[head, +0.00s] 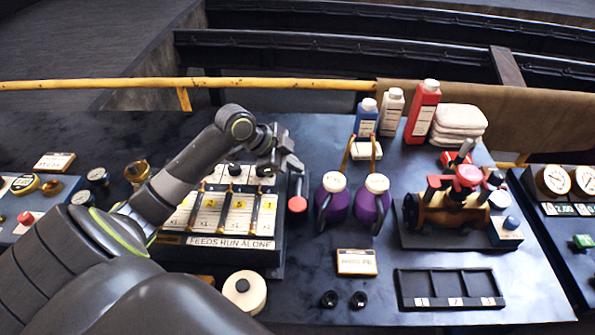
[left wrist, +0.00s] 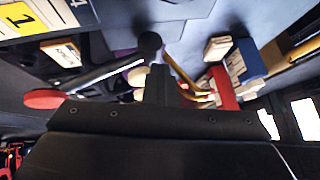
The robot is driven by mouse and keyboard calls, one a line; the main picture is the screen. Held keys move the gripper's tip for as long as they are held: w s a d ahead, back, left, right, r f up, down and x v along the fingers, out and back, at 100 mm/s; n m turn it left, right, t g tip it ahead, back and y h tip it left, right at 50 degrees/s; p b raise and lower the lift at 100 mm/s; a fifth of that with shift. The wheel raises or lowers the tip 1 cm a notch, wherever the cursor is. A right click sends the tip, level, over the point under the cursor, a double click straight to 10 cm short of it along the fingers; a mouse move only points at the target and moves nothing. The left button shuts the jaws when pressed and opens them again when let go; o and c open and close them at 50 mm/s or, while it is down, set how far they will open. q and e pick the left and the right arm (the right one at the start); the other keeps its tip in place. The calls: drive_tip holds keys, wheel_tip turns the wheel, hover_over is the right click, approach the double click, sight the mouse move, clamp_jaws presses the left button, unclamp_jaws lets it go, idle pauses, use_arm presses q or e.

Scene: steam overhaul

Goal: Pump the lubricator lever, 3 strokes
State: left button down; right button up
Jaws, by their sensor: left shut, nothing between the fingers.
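A red disc end (left wrist: 45,98) on a grey rod also shows in the left wrist view. My left gripper (head: 288,163) is shut and empty, close above the red end, near the top right of the box. Whether it touches the lever I cannot tell. My right gripper is out of view.
Two purple oil cans (head: 370,208) stand just right of the lever. A brass valve assembly (head: 440,212), a dark tray (head: 450,305), bottles (head: 423,112) and folded cloths (head: 460,120) lie further right. A yellow rail (head: 280,84) runs behind.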

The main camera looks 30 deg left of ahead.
use_arm(q)
drive_tip(key=shift+s+a+f, duration=0.15)
drive_tip(key=shift+f, duration=0.35)
drive_tip(key=shift+w+a+r+p, duration=0.1)
drive_tip(key=shift+w+r+p, duration=0.1)
drive_tip(key=shift+r+p, duration=0.3)
drive_tip(key=r+p, duration=0.1)
drive_tip(key=w+r+p, duration=0.1)
drive_tip(key=a+r, duration=0.1)
drive_tip(key=shift+w+p, duration=0.3)
drive_tip(key=shift+p, duration=0.1)
drive_tip(key=shift+r, duration=0.5)
idle(1.3)
